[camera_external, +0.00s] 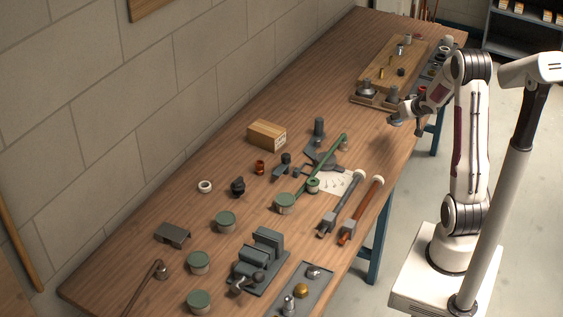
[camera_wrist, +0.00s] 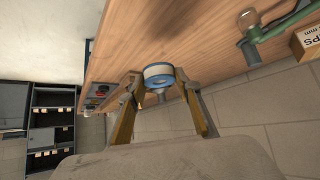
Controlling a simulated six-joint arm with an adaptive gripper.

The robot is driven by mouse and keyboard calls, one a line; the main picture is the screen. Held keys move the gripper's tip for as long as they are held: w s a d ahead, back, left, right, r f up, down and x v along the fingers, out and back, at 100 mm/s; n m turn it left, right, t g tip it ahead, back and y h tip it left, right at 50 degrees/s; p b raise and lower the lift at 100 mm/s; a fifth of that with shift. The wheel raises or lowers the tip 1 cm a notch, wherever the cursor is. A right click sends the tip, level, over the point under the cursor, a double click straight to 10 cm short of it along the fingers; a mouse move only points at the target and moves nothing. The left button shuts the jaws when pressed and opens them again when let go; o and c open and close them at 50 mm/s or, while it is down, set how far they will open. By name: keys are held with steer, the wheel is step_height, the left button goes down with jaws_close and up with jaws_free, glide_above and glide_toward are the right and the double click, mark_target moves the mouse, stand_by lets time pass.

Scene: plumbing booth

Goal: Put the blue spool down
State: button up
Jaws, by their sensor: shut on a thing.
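The blue spool (camera_wrist: 158,72), a ring with a blue rim and pale middle, sits between my fingertips in the wrist view. My gripper (camera_wrist: 158,78) is shut on it, with one finger at each side. In the external view my gripper (camera_external: 398,119) is over the right side of the wooden bench (camera_external: 345,95), near its long edge. The spool is too small and dark there to make out clearly. I cannot tell whether the spool touches the bench top.
A wooden board with fittings (camera_external: 385,72) lies at the far end, close to my gripper. A cardboard box (camera_external: 267,135), a green-handled tool (camera_external: 330,160) and two wrenches (camera_external: 345,205) lie nearer. The bench between the board and these is clear.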

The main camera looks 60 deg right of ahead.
steer(key=shift+w, duration=0.15)
steer(key=shift+w+r, duration=0.15)
steer(key=shift+w, duration=0.65)
steer(key=w+a+r+n+t+y, duration=0.1)
steer(key=w+a+r+n+y, duration=0.15)
steer(key=w+a, duration=0.75)
steer(key=w+a+r+n+t+y, duration=0.15)
steer(key=w+n, duration=0.25)
steer(key=w, duration=1.4)
steer(key=w+a+f+n+y, duration=0.1)
steer(key=w+a+n+y, duration=0.1)
steer(key=w+a, duration=0.4)
steer(key=w+a+f+n+y, duration=0.1)
steer(key=w+a, duration=0.5)
steer(key=a, duration=0.8)
steer(key=w+a+f+n+y, duration=0.2)
steer(key=w+a+n, duration=0.2)
steer(key=a, duration=0.6)
steer(key=shift+w+y, duration=0.3)
steer(key=shift+w, duration=0.6)
steer(key=shift+a+f+g, duration=0.1)
steer(key=shift+g, duration=0.15)
steer(key=shift+f, duration=3.05)
